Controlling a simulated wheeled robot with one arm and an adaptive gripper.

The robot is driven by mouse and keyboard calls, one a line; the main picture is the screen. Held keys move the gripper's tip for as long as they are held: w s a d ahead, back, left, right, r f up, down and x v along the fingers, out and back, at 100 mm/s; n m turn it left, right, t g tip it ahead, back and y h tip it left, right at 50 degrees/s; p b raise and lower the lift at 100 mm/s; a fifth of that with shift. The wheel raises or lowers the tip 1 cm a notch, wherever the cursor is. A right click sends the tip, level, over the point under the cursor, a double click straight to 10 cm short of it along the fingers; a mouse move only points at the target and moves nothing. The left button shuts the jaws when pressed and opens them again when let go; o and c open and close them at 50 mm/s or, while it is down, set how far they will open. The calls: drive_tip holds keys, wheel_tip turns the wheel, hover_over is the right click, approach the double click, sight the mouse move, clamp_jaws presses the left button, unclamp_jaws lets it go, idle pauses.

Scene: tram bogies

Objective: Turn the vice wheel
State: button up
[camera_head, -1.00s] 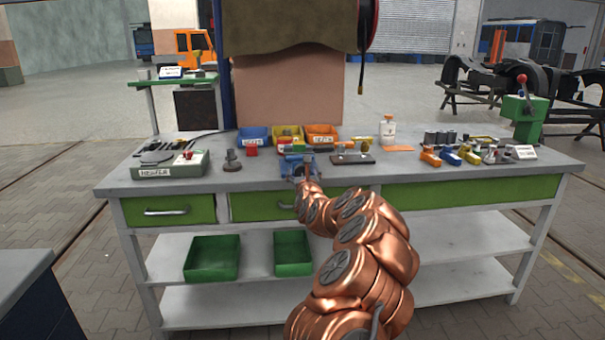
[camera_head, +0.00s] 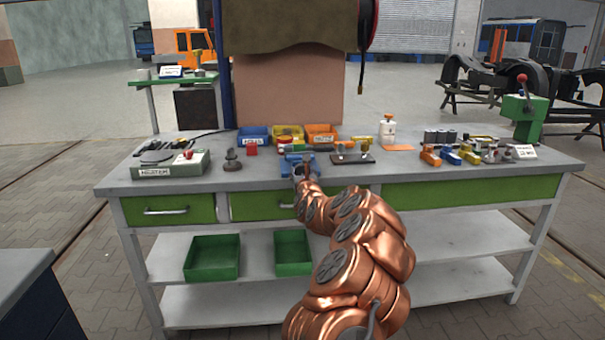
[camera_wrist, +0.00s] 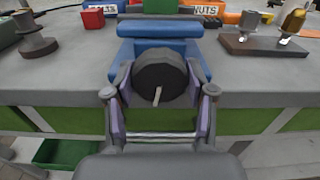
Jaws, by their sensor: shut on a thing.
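The blue vice (camera_head: 290,166) stands at the front edge of the workbench. In the wrist view the vice (camera_wrist: 160,50) fills the upper middle. Its dark round wheel (camera_wrist: 160,76) faces me, with a pale mark pointing down from about its middle. My gripper (camera_wrist: 160,92) has one finger on each side of the wheel and is shut on it. In the head view my gripper (camera_head: 303,182) is at the front of the vice, and the wheel is hard to make out there.
Blue, yellow and orange bins (camera_head: 288,133) stand behind the vice. A dark stand (camera_head: 233,160) is to its left, a small board with fittings (camera_head: 352,157) to its right. Green drawers (camera_head: 265,206) lie below the bench edge.

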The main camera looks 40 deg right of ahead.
drive_tip(key=shift+f+n+b, duration=0.3)
drive_tip(key=shift+n+b, duration=0.2)
drive_tip(key=shift+b, duration=1.8)
drive_tip(key=shift+b, duration=0.6)
